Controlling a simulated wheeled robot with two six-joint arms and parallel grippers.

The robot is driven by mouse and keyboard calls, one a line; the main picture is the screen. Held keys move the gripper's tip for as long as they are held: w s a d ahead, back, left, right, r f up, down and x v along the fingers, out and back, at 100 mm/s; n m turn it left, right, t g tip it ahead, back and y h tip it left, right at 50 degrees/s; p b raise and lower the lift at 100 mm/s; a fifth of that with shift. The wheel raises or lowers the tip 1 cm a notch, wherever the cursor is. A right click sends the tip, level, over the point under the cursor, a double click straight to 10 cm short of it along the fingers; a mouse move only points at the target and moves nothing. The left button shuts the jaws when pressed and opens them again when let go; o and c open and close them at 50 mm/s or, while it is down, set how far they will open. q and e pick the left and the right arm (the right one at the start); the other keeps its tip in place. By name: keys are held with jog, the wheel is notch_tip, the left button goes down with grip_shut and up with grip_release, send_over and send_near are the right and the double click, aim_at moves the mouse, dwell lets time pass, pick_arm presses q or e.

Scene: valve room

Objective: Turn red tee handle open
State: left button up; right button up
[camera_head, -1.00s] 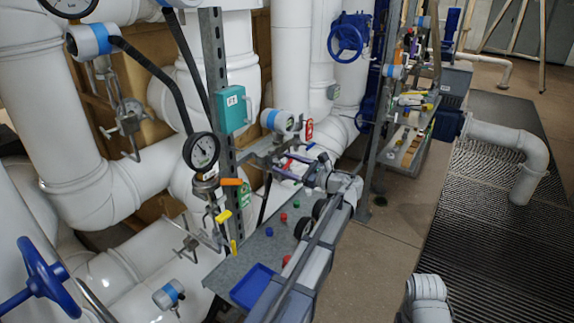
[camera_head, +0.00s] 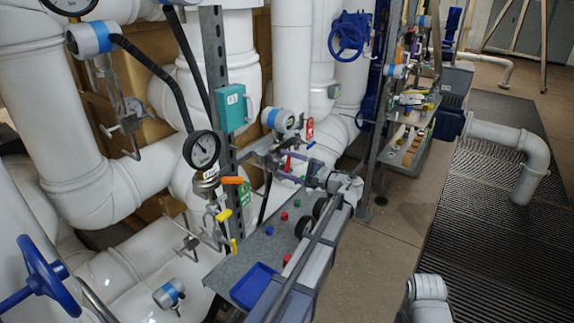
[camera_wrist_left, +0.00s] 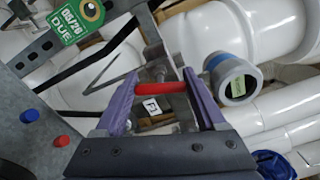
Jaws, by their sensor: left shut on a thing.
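The red tee handle (camera_wrist_left: 162,87) shows in the left wrist view as a short red bar lying crosswise between the two purple fingers of my left gripper (camera_wrist_left: 160,80). The fingers are shut on its two ends. In the head view my left gripper (camera_head: 290,167) is at the small valve fittings beside the upright metal strut. My right gripper is not in view.
A grey shelf (camera_head: 230,272) with red, blue and green knobs and a blue bin (camera_head: 253,285) lies below my left arm. A pressure gauge (camera_head: 201,150), orange and yellow handles and a teal box (camera_head: 233,107) stand close left.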

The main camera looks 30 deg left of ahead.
pick_arm(q)
jog(key=shift+f+n, duration=0.1)
jog(key=shift+n, duration=2)
jog(key=o, duration=1.3)
jog(key=d, duration=0.7)
jog(key=shift+s+d, duration=0.35)
jog(key=shift+d, duration=0.05)
